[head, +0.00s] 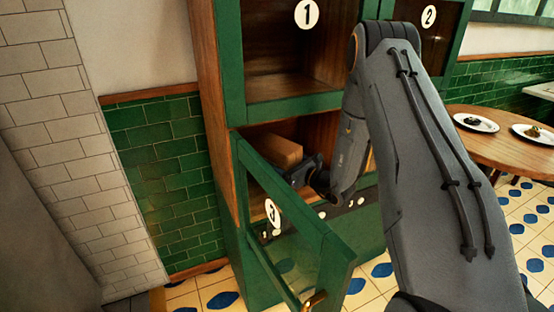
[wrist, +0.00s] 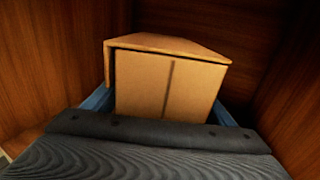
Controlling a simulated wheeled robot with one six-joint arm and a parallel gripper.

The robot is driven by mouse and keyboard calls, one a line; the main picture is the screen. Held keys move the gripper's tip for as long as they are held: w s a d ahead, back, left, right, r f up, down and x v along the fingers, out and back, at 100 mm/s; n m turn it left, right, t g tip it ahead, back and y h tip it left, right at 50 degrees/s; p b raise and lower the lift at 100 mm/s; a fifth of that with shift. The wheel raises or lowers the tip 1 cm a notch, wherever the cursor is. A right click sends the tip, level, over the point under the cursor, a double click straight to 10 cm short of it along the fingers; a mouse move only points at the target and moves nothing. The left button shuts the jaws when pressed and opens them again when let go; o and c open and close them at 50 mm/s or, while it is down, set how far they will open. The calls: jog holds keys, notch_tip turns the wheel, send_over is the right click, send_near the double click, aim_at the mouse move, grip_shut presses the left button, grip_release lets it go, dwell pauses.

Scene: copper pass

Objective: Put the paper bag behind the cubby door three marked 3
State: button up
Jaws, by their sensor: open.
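The paper bag (head: 275,149) is brown and box-like and sits inside the lower left cubby. In the wrist view the bag (wrist: 165,85) stands between the two blue fingers of my gripper (wrist: 168,105), with wooden walls around it. My gripper (head: 303,172) reaches into the cubby and is open around the bag; its fingertips are partly hidden. Cubby door three (head: 326,240), a green frame with glass and a white disc marked 3 (head: 272,213), stands swung open toward me. Whether the bag rests on the cubby floor is hidden.
Cubby one (head: 290,50) above is open and looks empty. Cubby two, with its marker (head: 429,16), is at upper right. A round wooden table (head: 515,155) with plates stands at right. The open door juts out left of and below my arm. Tiled floor shows in front.

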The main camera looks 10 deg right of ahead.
aim_at(295, 158)
jog(key=shift+r, duration=0.2)
jog(key=b+v, duration=0.1)
jog(key=v, duration=0.9)
jog(key=shift+s+d+f, duration=0.1)
jog(key=shift+s+d, duration=0.5)
jog(key=shift+s, duration=0.2)
jog(key=shift+s, duration=0.1)
